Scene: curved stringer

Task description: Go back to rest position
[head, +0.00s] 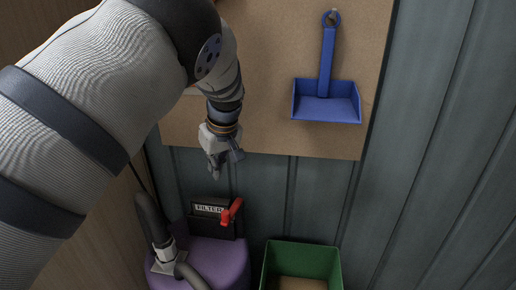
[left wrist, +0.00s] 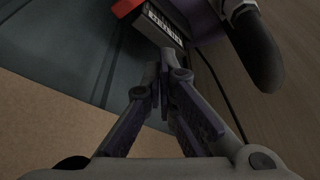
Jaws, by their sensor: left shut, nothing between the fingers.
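My left arm comes in from the left in the head view and fills much of that side. My left gripper (head: 215,172) hangs fingers-down in front of the wall, above the box labelled FILTER (head: 212,212). In the left wrist view the fingers of my left gripper (left wrist: 164,80) are together at the tips with nothing between them. The FILTER box also shows there (left wrist: 160,25), beyond the fingertips. My right gripper is in neither view.
A blue dustpan (head: 325,100) hangs on a brown board (head: 262,80) to the right. Below stand a purple container (head: 222,262) with a dark hose (head: 150,218), a red handle (head: 231,211) and a green bin (head: 302,255). The grey wall at right is clear.

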